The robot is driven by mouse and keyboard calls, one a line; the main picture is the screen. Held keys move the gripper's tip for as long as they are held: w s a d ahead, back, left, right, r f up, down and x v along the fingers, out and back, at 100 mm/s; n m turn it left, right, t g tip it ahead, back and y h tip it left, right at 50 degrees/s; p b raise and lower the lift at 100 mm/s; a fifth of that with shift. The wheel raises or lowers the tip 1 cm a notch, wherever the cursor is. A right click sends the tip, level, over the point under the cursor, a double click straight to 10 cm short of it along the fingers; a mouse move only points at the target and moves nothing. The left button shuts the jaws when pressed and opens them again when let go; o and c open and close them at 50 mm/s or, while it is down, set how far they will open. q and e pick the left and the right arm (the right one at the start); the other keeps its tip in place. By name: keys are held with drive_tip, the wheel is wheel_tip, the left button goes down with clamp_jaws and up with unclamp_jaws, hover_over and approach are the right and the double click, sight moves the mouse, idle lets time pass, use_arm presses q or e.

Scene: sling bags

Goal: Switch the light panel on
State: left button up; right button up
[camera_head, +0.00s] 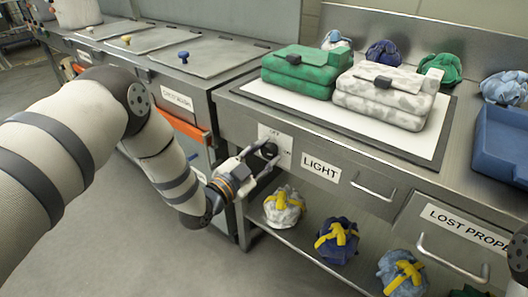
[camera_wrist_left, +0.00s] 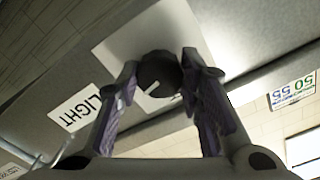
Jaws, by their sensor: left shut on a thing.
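The light switch is a dark round knob (camera_head: 269,150) on a white plate (camera_head: 285,157) marked "OFF", on the counter front beside the "LIGHT" label (camera_head: 321,169). My left gripper (camera_head: 260,158) is at the knob, its fingers shut on it from two sides. In the left wrist view the knob (camera_wrist_left: 158,73) sits between my left fingers (camera_wrist_left: 160,88), and a pale pointer line shows on it. The light panel (camera_head: 295,107) is a white, dark-framed surface on the counter; I cannot tell whether it is lit. My right gripper is out of view.
A green bag (camera_head: 300,72) and a grey-white camouflage bag (camera_head: 385,95) lie on the panel. A blue tray (camera_head: 502,142) stands at the right. Wrapped bundles (camera_head: 337,240) sit on the shelf below. Drawer handles (camera_head: 374,188) stick out right of the switch. The floor at left is clear.

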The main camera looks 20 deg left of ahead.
use_arm(q)
drive_tip(key=shift+m+p, duration=0.3)
drive_tip(key=shift+m, duration=0.9)
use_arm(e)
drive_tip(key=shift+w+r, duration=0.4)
use_arm(q)
drive_tip(key=o, duration=1.2)
drive_tip(key=shift+c, duration=0.2)
drive_tip(key=v, duration=1.2)
